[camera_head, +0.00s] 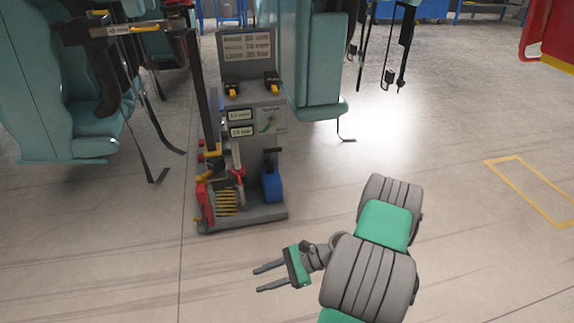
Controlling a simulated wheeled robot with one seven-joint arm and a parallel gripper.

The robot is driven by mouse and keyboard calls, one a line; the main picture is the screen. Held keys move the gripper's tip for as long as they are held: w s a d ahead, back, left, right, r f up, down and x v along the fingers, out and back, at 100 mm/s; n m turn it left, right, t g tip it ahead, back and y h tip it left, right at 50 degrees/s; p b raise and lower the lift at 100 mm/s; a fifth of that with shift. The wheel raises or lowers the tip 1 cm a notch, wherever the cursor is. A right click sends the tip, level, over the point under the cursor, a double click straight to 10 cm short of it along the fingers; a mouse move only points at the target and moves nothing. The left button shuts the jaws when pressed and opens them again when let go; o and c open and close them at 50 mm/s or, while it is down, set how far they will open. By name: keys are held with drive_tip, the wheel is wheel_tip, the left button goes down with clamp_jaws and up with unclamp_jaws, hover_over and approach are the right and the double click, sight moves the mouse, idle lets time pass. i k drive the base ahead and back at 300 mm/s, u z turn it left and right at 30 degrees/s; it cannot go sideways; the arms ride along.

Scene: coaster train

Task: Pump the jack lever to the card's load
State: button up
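A grey jack unit (262,213) stands on the floor left of centre. A load card (247,46) with lines of dark text is at its top; I cannot read it surely. Two small displays (241,123) sit on its front panel. A lever with a red part (238,174) rises from the base, but I cannot tell surely that it is the jack lever. A blue block (272,184) is to its right. My gripper (264,279) is open and empty, pointing left, in front of the unit and apart from it.
Teal train seats (60,90) with hanging straps flank the unit; more teal seating (318,75) is to its right. A yellow floor marking (525,185) and a red object (550,35) are at the far right. The floor between my gripper and the unit is clear.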

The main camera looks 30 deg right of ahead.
sight(273, 149)
drive_tip(key=z, duration=0.7)
drive_tip(key=i, duration=0.4)
drive_tip(key=z, duration=0.95)
drive_tip(key=i, duration=0.85)
drive_tip(key=u, duration=0.3)
drive_tip(key=i, duration=0.8)
drive_tip(key=u, duration=1.1)
drive_tip(key=i, duration=0.2)
drive_tip(key=u, duration=0.15)
